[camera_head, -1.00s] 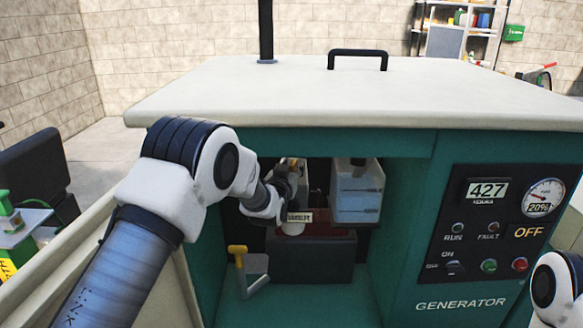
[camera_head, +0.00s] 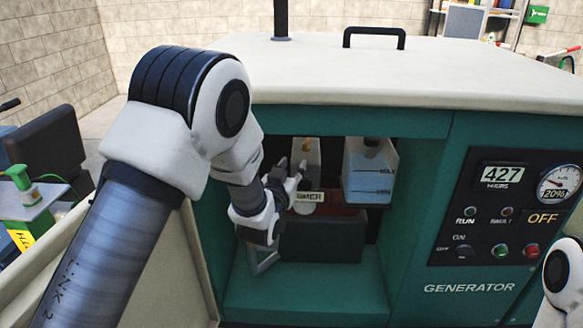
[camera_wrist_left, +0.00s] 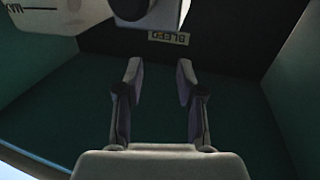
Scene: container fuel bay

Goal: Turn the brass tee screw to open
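A small brass-coloured piece (camera_head: 307,146) shows on top of the pale housing (camera_head: 308,160) in the generator's open bay; it is too small to tell whether it is the tee screw. A BLEED label (camera_wrist_left: 168,37) shows at the top of the left wrist view, with no brass seen by it. My left gripper (camera_head: 287,174) is inside the bay, in front of and left of the housing. In the left wrist view its fingers (camera_wrist_left: 160,82) are apart with nothing between them. My right gripper is out of view.
A PRIMER label (camera_head: 309,197) hangs below the housing. A translucent tank (camera_head: 369,170) stands to its right, a dark red-topped box (camera_head: 330,236) below. The bay floor (camera_head: 310,297) is clear in front.

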